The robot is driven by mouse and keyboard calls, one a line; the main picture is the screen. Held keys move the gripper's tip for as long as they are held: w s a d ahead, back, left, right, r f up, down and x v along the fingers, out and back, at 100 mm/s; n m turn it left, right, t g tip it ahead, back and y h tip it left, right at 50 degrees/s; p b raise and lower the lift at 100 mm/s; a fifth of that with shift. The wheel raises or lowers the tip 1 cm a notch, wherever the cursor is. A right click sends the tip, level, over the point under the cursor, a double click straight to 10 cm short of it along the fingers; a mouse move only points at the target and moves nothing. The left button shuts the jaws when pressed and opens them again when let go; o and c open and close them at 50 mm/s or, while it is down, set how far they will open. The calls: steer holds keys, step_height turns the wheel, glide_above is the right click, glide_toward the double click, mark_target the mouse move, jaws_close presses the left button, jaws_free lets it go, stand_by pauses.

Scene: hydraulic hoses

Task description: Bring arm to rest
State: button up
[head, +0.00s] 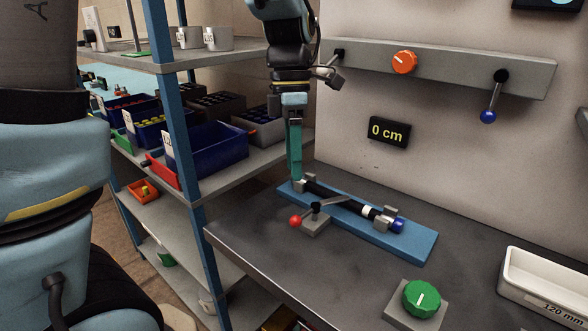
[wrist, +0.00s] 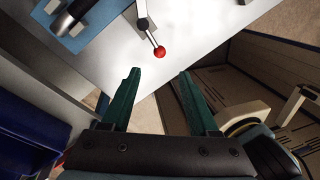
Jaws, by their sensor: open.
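My gripper (head: 294,150) points down over the left end of the bench in the head view, beside the shelf rack. In the wrist view, its two green fingers (wrist: 155,98) stand wide apart with nothing between them. A black hose (head: 335,196) with a blue end lies in clamps on a blue plate (head: 415,243). A lever with a red ball (head: 295,221) stands just in front of the plate. The red ball also shows in the wrist view (wrist: 159,52), beyond the fingertips.
A shelf rack with blue bins (head: 208,152) and mugs (head: 218,38) stands close at the left. A wall panel (head: 445,70) carries an orange knob and a blue-ball lever. A green knob (head: 421,298) and a white tray (head: 545,285) sit at the bench's front right.

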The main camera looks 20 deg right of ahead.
stand_by(0.3)
steer(key=w+a+f+m+t, duration=0.2)
steer(key=a+m, duration=0.6)
steer(key=a, duration=0.4)
steer(key=w+a+f+m+t, duration=0.1)
steer(key=w+a+f+m, duration=0.2)
steer(key=a+m, duration=0.6)
steer(key=a+f, duration=0.2)
steer(key=a, duration=0.2)
steer(key=shift+f+t+h, duration=0.3)
steer(key=shift+t, duration=0.1)
